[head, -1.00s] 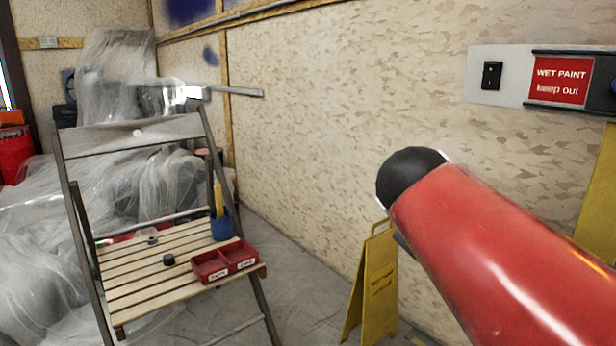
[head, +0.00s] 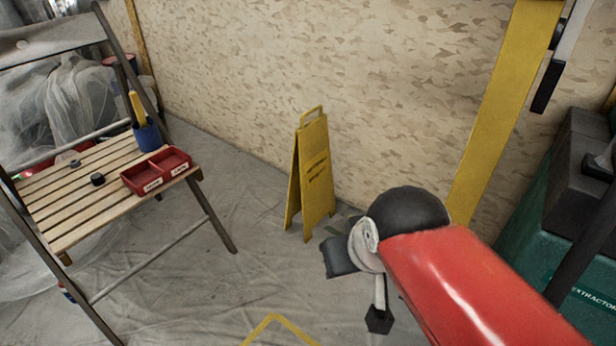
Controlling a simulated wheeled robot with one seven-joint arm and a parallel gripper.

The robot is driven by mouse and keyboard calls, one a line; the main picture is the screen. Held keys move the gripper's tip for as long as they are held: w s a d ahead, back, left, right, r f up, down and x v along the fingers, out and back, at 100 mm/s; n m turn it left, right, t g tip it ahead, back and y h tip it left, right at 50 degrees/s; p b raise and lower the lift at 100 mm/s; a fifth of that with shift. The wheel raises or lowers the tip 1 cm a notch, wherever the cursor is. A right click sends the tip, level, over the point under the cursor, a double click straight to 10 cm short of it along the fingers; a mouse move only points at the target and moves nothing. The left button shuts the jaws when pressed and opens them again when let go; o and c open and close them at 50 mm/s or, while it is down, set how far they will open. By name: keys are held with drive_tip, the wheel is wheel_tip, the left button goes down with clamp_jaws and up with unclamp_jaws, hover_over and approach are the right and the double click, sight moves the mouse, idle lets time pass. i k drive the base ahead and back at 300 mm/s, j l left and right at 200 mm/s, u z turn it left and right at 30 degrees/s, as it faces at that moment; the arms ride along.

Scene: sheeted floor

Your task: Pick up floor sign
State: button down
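The yellow floor sign (head: 311,177) stands upright on the sheeted floor near the wall, as a folded A-frame with a handle loop on top. Dark lettering shows on its right-hand panel. My gripper (head: 358,288) hangs below the end of my red arm, to the right of the sign's foot in the picture. Its two dark fingers are spread apart with nothing between them. It looks nearer to the camera than the sign and does not appear to touch it.
A wooden folding chair (head: 100,190) with a red tray (head: 157,172) and a blue cup (head: 147,137) stands at left. A green machine (head: 545,240) and a yellow post (head: 503,110) are at right. Yellow lines (head: 272,322) mark the clear floor in front.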

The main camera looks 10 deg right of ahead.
sight(311, 191)
drive_tip(key=i+j+z, duration=0.2)
drive_tip(key=i, duration=0.35)
drive_tip(key=i+j+z, duration=0.15)
drive_tip(key=i, duration=0.35)
drive_tip(key=i+j+z, duration=0.2)
drive_tip(key=i, duration=0.35)
